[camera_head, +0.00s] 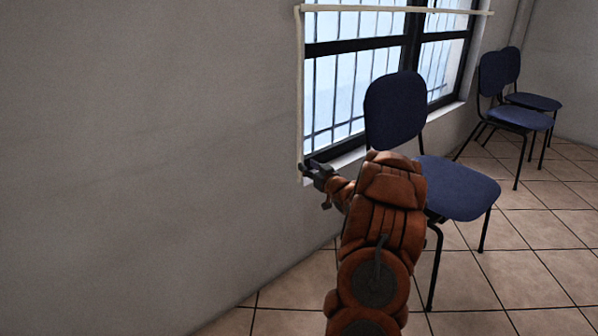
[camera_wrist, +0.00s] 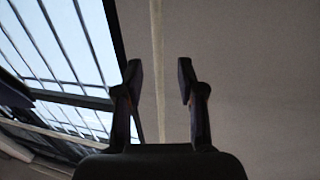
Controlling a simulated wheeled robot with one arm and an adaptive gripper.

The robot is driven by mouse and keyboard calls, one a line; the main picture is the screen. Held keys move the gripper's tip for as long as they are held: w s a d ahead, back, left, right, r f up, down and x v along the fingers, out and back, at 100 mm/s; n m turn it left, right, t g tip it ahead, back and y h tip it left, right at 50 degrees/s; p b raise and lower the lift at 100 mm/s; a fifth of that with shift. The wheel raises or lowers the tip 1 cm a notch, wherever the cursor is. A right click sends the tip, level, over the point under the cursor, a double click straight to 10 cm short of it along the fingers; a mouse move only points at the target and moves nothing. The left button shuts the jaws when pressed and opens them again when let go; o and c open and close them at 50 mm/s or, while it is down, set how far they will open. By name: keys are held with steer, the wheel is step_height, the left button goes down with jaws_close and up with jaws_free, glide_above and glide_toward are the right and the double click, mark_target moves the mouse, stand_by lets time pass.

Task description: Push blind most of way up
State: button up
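A pale horizontal bar (camera_head: 395,9), seemingly the blind's, crosses the top of the window; no lowered blind fabric can be made out. A thin pale vertical strip or cord (camera_head: 299,90) hangs from its left end along the window's left edge. My gripper (camera_head: 318,171) is at the lower end of this strip, by the window's lower left corner. In the wrist view my gripper (camera_wrist: 159,72) has its two fingers apart, with the pale strip (camera_wrist: 157,40) showing in the gap. I cannot tell if the strip lies between the fingers or behind them; neither finger visibly touches it.
The barred window (camera_head: 350,80) has a dark frame and a pale sill (camera_head: 440,112). A blue chair (camera_head: 455,188) stands close to the right of my arm. More blue chairs (camera_head: 520,117) stand at the far right. Bare grey wall (camera_head: 150,130) lies to the left.

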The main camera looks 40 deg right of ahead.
mark_target(298, 159)
steer(key=shift+f+b+x, duration=0.2)
steer(key=shift+b+x, duration=0.85)
steer(key=shift+x, duration=2.75)
steer(key=shift+d, duration=0.1)
jaws_close()
